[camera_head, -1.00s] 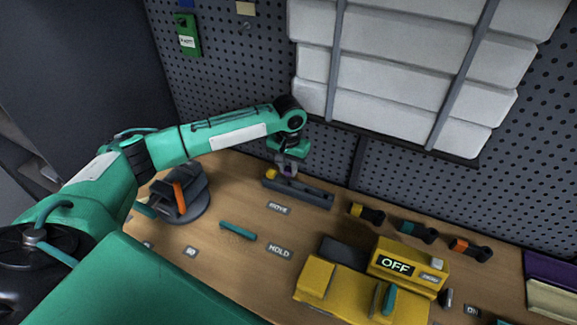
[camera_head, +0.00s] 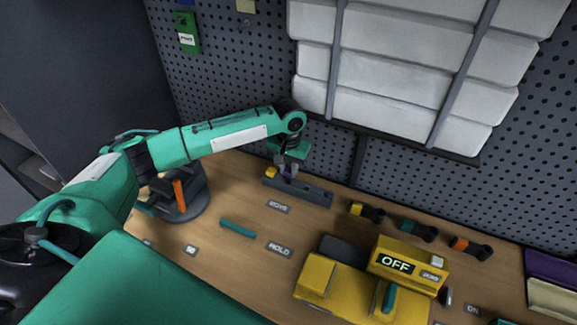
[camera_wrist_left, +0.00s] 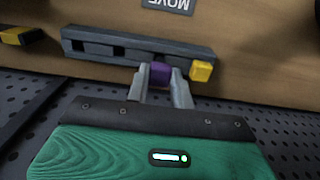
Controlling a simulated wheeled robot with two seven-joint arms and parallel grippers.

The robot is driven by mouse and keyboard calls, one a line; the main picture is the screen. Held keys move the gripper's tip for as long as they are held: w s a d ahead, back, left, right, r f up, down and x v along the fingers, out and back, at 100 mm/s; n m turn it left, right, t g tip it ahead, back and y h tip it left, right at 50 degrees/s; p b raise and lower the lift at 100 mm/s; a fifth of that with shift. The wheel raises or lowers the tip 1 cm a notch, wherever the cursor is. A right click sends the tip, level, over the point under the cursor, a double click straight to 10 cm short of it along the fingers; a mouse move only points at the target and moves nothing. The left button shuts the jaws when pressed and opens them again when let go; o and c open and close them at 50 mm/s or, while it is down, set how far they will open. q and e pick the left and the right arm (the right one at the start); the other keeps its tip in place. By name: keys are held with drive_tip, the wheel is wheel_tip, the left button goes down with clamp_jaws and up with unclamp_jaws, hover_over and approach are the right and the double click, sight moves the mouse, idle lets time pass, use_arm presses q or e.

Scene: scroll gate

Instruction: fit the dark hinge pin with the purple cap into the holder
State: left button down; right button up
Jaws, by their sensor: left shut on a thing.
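My left gripper (camera_wrist_left: 162,92) is shut on the purple cap (camera_wrist_left: 160,74) of the pin. In the head view the gripper (camera_head: 287,172) is at the left part of a long dark grey slotted block (camera_head: 312,194). In the left wrist view the purple cap is right at the block (camera_wrist_left: 120,50), next to a yellow-capped piece (camera_wrist_left: 202,71) at its end. The pin's dark shaft is hidden, so I cannot tell how deep it sits. No part is labelled as the holder; the slotted block is nearest the pin. My right gripper is out of view.
A round-based dark fixture with an orange part (camera_head: 180,194) stands left of the block. A teal bar (camera_head: 238,229) lies in front. A yellow machine marked OFF (camera_head: 350,285) is at front right. Several capped pieces (camera_head: 417,231) lie along the pegboard (camera_head: 420,180).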

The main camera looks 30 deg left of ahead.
use_arm(q)
drive_tip(key=shift+f, duration=0.7)
drive_tip(key=c, duration=1.1)
unclamp_jaws()
